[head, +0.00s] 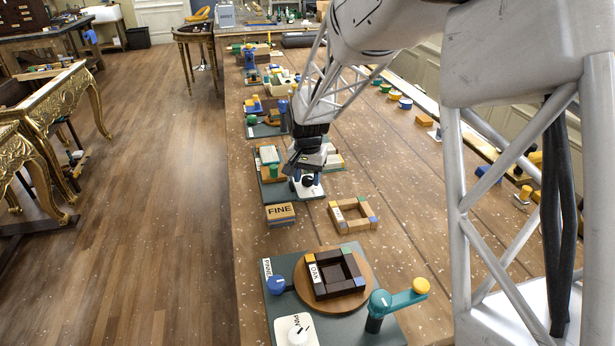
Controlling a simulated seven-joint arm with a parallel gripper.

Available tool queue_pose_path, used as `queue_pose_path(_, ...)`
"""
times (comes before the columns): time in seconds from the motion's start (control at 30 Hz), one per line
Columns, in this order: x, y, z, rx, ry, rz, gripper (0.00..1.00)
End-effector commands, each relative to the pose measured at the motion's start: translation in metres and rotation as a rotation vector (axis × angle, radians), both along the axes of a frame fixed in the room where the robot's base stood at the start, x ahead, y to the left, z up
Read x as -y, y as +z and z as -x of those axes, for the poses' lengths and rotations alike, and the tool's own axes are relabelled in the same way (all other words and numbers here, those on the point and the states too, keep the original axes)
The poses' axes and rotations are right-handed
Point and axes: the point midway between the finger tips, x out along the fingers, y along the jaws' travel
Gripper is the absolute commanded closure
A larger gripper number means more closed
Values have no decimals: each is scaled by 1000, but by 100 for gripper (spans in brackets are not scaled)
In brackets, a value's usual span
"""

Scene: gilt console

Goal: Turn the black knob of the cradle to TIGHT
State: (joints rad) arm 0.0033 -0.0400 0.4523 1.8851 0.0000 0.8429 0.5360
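The cradle (267,191) is a dark green base with blocks on it, left of the middle of the bench. A small white plate (316,194) at its near right corner carries a dark knob (307,181), which looks black or very dark blue. Lettering on the plate is too small to read, so I cannot tell the knob's setting. My gripper (304,176) is directly above the knob, pointing down. Its fingers are small and partly hidden, and I cannot tell whether they touch the knob or how far apart they are.
A block marked FINE (280,213) and a wooden frame (353,215) lie nearer than the cradle. Closer still is a green panel (340,331) with a round board, a dark frame and a teal crank arm (403,299). More fixtures stand behind the gripper.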

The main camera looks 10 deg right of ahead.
Motion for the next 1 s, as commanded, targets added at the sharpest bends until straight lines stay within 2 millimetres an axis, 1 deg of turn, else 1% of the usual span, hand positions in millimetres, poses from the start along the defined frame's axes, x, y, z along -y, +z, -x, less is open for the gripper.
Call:
queue_pose_path(0.03,0,0,0,0,0,0,45)
queue_pose_path(0.07,0,0,0,0,0,0,41)
queue_pose_path(0.1,0,0,0,0,0,0,40)
queue_pose_path(0.37,0,0,0,-1,1,-1,40)
queue_pose_path(0.53,0,6,0,0,1,0,40)
queue_pose_path(0.77,0,29,0,0,1,0,40)
queue_pose_path(1.0,0,60,0,1,1,0,40)
